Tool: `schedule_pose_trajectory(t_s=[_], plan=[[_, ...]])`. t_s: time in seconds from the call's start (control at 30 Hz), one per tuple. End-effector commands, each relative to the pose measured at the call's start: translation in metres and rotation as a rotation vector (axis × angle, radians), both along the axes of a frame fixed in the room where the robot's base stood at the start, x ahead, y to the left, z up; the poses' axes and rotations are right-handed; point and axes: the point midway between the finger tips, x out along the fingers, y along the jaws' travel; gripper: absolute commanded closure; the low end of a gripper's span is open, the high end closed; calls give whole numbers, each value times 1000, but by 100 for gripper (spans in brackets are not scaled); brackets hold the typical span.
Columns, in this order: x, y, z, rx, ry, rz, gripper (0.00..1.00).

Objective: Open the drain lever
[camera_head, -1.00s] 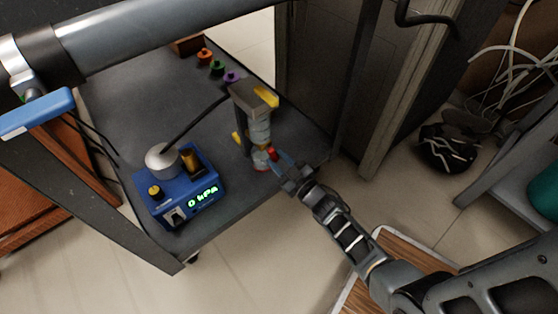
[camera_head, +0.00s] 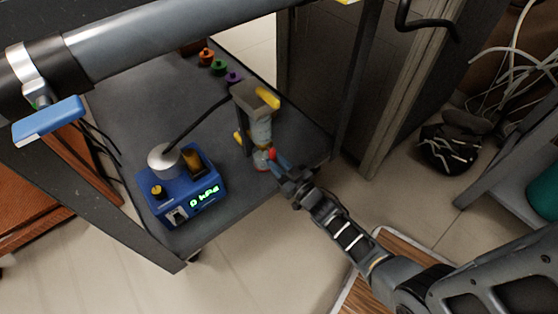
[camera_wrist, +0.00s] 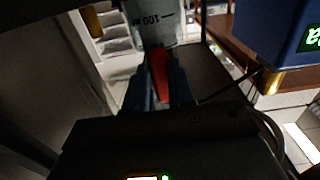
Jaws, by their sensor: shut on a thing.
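The particle classifier (camera_head: 259,130) stands on the dark cart, a clear cylinder under a grey top with yellow parts. A red lever (camera_head: 272,153) sits low on it, and my gripper (camera_head: 277,159) is at this lever. In the wrist view the red lever (camera_wrist: 159,75) lies between the two blue fingers of my gripper (camera_wrist: 157,84), which are shut on it. Behind it is the clear cylinder (camera_wrist: 150,25) with a 100 ml mark. The fingers hide part of the lever and the cylinder's base.
A blue pump box (camera_head: 183,188) with a green "0 kPa" display stands left of the classifier on the cart (camera_head: 215,225). Orange, green and purple knobs (camera_head: 219,67) lie at the back. A cart post (camera_head: 355,85) rises close to the right of the classifier.

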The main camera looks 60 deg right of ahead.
Motion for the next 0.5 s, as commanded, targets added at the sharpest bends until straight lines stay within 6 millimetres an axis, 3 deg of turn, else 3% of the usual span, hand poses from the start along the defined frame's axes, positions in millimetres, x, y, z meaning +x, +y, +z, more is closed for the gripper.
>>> schedule_pose_trajectory(t_s=[0.37, 0.4, 0.5], plan=[[1, 1, 0, 25, -8, 0, 100], [1, 1, 0, 25, -8, 0, 74], [1, 1, 0, 24, -7, 0, 64]])
